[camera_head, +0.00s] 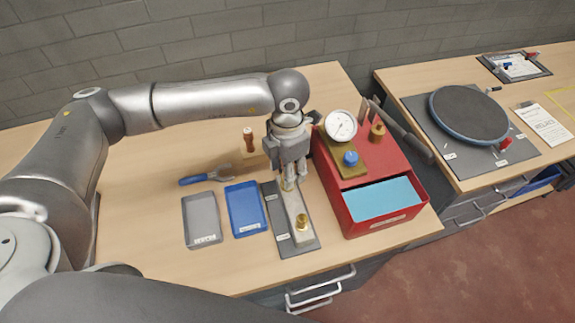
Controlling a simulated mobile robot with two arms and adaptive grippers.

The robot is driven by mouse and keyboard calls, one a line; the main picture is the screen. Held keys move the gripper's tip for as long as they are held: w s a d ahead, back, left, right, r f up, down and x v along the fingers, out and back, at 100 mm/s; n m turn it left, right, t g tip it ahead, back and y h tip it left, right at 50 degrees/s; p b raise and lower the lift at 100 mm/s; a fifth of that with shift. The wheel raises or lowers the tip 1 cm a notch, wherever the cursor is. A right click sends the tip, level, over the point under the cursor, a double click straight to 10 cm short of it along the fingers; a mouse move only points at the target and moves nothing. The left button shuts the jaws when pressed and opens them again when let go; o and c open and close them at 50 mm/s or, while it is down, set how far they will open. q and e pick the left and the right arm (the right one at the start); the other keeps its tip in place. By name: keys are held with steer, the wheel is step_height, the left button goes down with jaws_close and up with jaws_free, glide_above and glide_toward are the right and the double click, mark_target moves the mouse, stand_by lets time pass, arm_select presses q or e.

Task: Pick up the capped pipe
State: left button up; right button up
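My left gripper (289,184) points down over the narrow dark tray (308,247) in the middle of the table. A pale block with brass fittings (302,223) lies in this tray, and one fitting shows at its front end. Another small brass piece shows at the fingertips; the fingers partly hide it. I cannot tell whether they close on it or only stand around it. I cannot make out for certain which piece is the capped pipe. My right gripper is not in view.
A red box (382,158) with a gauge (341,125) and a blue-lined drawer stands close right. A blue tray (246,209), a grey tray (202,219) and a blue-handled tool (206,176) lie left. A wooden-handled piece (248,140) stands behind. A second table holds a round plate (468,113).

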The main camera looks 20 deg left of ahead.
arm_select(q)
steer(key=shift+c, duration=0.8)
jaws_close()
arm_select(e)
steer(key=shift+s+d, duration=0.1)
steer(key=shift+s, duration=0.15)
arm_select(q)
steer(key=shift+r, duration=0.15)
